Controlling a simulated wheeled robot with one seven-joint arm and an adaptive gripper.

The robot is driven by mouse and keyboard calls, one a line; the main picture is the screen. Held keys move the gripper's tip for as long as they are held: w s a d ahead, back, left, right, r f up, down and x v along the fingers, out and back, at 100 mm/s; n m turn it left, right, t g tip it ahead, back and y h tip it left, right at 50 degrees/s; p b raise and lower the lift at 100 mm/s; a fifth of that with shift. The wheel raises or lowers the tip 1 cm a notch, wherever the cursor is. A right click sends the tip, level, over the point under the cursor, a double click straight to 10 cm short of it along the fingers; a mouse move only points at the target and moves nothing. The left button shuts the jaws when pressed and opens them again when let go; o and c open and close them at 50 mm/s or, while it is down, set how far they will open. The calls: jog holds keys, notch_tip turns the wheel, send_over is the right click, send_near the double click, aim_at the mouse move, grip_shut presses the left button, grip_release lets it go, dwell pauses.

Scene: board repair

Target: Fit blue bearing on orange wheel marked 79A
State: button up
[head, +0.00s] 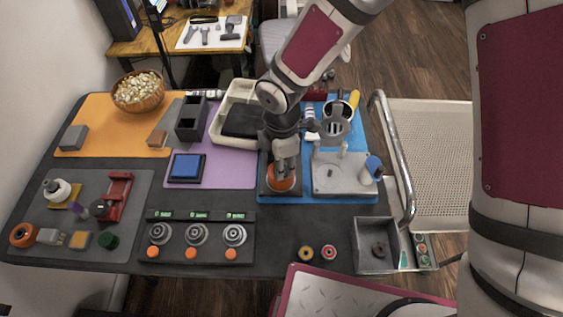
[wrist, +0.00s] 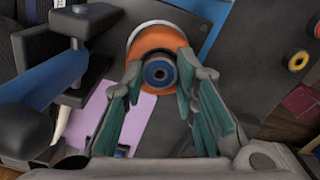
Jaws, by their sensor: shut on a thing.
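An orange wheel (head: 281,184) sits on a dark block on the blue mat, under my gripper (head: 285,166). In the wrist view the orange wheel (wrist: 158,38) lies just beyond the fingertips. The blue bearing (wrist: 158,72), a dark ring with a blue band, is between the fingertips of my gripper (wrist: 159,68), in line with the wheel's centre. My gripper is shut on the bearing. I cannot tell whether the bearing is seated in the wheel or just above it. No 79A mark is readable. Another orange wheel (head: 22,235) lies at the far left.
A grey fixture plate (head: 340,178) with a blue-capped bottle (head: 372,168) stands just right of my gripper. A yellow-ringed bearing (head: 306,253) and a red-ringed bearing (head: 329,252) lie near the front edge. A grey tray (head: 372,262) is at the front right.

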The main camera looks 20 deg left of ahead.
jog(key=shift+s+f, duration=0.1)
jog(key=shift+f, duration=0.15)
dwell(0.4)
jog(key=o, duration=1.2)
jog(key=shift+f, duration=0.1)
jog(key=o, duration=0.5)
jog(key=shift+r, duration=0.3)
jog(key=shift+r+p, duration=2.15)
jog(key=shift+r, duration=1.25)
jog(key=shift+w, duration=0.2)
